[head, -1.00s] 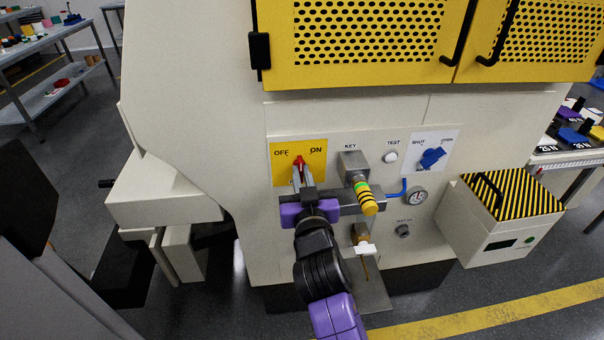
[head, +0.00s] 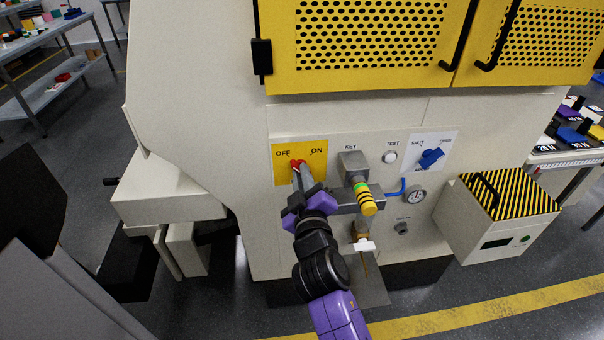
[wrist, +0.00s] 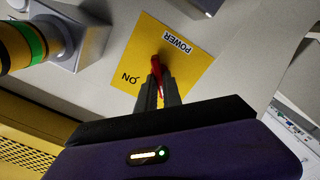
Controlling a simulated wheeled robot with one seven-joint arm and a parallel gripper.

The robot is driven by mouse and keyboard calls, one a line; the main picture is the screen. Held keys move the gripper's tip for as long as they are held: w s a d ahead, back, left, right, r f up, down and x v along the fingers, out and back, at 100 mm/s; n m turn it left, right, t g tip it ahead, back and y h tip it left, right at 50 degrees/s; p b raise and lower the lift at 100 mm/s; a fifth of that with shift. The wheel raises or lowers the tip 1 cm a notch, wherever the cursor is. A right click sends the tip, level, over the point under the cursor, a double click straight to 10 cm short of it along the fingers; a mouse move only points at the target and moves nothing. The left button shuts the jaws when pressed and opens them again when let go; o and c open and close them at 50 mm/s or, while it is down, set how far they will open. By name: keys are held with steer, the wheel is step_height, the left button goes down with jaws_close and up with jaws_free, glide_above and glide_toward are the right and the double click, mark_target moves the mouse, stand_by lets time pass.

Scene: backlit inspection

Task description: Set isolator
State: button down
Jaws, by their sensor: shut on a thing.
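The isolator is a red handle (head: 295,163) on a yellow plate (head: 317,174) marked OFF on the left and ON on the right. My gripper (head: 299,177) is shut on the red handle, with its body rolled at a slant below it. The handle's visible end leans slightly left, towards the OFF side. In the wrist view, the red handle (wrist: 156,65) stands between the two grey fingertips (wrist: 157,88), in front of the yellow plate (wrist: 188,72) with ON and POWER lettering. The fingers hide the handle's lower part and the OFF label there.
Right of the plate, a key box (head: 353,164) carries a yellow-and-black striped grip (head: 365,198) close to my gripper. A white test button (head: 390,157) and a blue knob (head: 431,158) sit further right. A yellow guard (head: 370,45) is above.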

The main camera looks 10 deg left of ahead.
steer(key=shift+f+n, duration=0.1)
steer(key=shift+n, duration=0.2)
steer(key=c, duration=1.5)
jaws_free()
steer(key=shift+s, duration=0.1)
steer(key=v, duration=0.7)
steer(key=shift+s+p, duration=0.3)
steer(key=shift+s, duration=0.05)
steer(key=shift+d, duration=0.1)
